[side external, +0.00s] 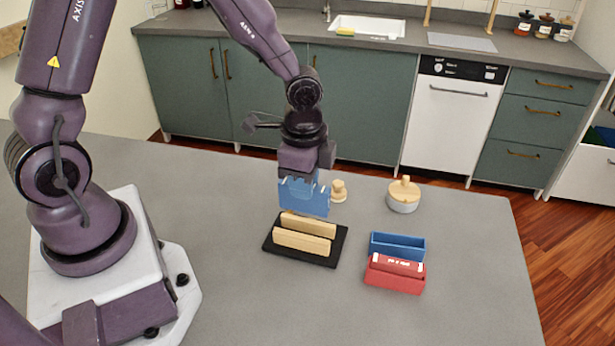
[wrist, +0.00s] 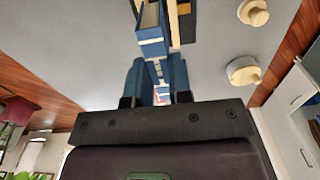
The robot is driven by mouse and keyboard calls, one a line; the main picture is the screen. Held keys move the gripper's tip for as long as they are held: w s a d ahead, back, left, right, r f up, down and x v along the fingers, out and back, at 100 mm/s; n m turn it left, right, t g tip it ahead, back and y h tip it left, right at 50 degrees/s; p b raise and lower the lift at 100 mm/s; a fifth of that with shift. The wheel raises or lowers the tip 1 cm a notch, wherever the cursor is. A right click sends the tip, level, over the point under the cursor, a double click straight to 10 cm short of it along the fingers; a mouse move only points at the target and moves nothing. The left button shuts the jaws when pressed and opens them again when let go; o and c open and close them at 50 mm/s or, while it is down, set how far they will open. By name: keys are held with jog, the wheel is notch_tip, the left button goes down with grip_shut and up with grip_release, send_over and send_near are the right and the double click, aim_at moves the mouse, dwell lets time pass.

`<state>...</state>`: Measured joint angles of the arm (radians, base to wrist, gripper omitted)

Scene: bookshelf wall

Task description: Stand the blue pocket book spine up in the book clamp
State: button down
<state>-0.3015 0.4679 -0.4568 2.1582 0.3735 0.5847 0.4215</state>
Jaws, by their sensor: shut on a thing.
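The blue pocket book (side external: 306,205) is held in my gripper (side external: 304,180), over the far side of the book clamp. The clamp has two upright pale wooden boards (side external: 302,242) on a black base (side external: 272,247). The book's lower edge is close to the top of the far board; I cannot tell if they touch. In the wrist view the blue fingers of my gripper (wrist: 158,82) close on the book (wrist: 152,36) from both sides. The clamp's wooden board (wrist: 173,22) shows beside it there. The slot between the boards looks empty in the side view.
A blue open-topped box (side external: 398,240) and a red one (side external: 394,283) holding a red book (side external: 398,265) stand right of the clamp. A wooden knob (side external: 339,191) and a wooden-lidded pot (side external: 404,197) stand behind. The table's front right is clear.

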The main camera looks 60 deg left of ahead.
aim_at(304, 209)
jog(key=shift+f, duration=1.9)
jog(key=shift+f, duration=0.15)
jog(key=shift+f, duration=2.05)
jog(key=c, duration=0.6)
grip_release()
jog(key=shift+o, duration=0.2)
